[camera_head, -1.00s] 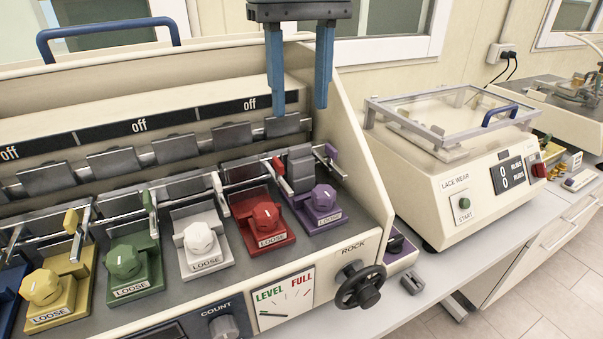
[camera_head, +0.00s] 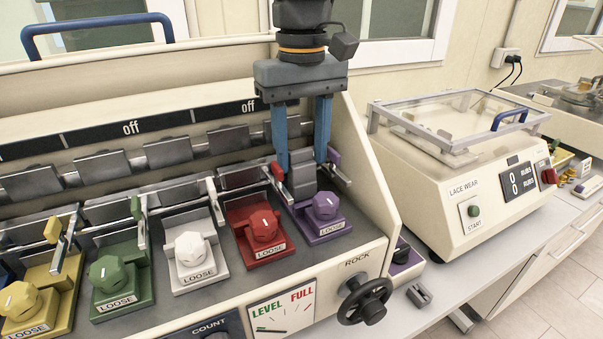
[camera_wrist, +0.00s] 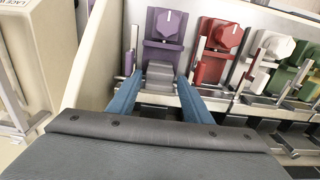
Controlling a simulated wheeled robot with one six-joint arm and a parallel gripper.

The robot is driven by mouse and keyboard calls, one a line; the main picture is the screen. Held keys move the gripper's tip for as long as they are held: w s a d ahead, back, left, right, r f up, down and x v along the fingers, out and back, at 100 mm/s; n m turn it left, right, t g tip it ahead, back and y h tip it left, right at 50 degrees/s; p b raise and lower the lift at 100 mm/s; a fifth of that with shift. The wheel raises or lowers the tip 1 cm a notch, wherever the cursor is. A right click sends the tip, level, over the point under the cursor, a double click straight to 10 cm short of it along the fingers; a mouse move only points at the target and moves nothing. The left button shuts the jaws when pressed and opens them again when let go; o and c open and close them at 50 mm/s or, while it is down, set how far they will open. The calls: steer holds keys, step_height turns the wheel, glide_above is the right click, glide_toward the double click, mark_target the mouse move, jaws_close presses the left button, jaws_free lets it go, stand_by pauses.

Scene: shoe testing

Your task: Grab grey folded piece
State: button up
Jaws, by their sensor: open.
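The grey folded piece (camera_head: 303,170) sits behind the purple knob block (camera_head: 325,207) at the right end of the row in the machine. It also shows in the wrist view (camera_wrist: 159,77), in front of the purple block. My gripper (camera_head: 302,180) is open and reaches down with its blue fingers on either side of the grey piece. In the wrist view the fingers (camera_wrist: 156,88) flank the piece, one to each side. I cannot tell whether either finger touches it. The lower part of the piece is partly hidden in the head view.
Thin metal levers stand close by, one with a red tip (camera_head: 278,170) and one with a purple tip (camera_head: 334,156). The machine's cream side wall (camera_head: 368,180) rises to the right. A red knob block (camera_head: 262,232) is to the left. The lace wear machine (camera_head: 450,170) stands farther right.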

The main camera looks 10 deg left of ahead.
steer(key=shift+f, duration=0.3)
steer(key=c, duration=0.8)
steer(key=shift+r, duration=0.1)
